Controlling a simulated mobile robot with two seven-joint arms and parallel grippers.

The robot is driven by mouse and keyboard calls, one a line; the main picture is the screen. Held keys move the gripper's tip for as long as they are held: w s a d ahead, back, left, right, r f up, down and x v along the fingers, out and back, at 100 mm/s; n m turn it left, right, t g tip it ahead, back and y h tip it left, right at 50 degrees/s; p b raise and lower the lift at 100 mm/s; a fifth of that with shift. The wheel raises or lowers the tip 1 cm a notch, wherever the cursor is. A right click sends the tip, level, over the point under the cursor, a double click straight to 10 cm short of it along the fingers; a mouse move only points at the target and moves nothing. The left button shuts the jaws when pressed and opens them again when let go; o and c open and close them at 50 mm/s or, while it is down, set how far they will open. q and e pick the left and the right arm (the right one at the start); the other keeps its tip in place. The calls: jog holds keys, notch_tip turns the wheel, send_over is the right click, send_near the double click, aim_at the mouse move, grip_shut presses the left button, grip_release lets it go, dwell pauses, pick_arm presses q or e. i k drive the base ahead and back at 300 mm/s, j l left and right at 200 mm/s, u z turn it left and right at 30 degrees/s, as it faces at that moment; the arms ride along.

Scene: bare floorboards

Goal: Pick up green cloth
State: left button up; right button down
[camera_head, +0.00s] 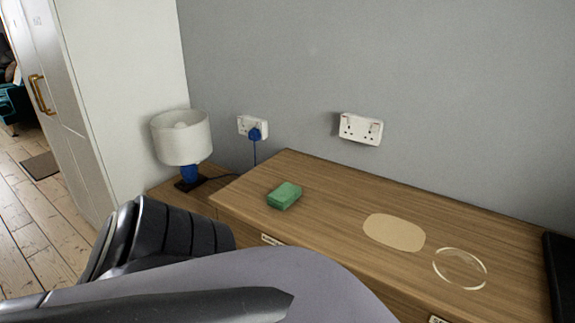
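The green cloth (285,195) is a small, folded, block-like green piece. It lies on the wooden cabinet top (330,190), near its left end. In the head view a dark ribbed part and a large grey part of my own body fill the lower left and lower middle, in front of the cabinet. They do not touch the cloth in the picture. No gripper fingers show, so neither gripper is in view.
A dark object (560,275) stands at the right edge. A white-shaded lamp (182,138) stands on a lower wooden surface at left, near a white wardrobe (125,90).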

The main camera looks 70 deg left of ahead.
aim_at(285, 195)
jog(key=u, duration=0.45)
jog(key=j+u, duration=0.1)
jog(key=u, duration=1.65)
jog(key=i+j, duration=0.05)
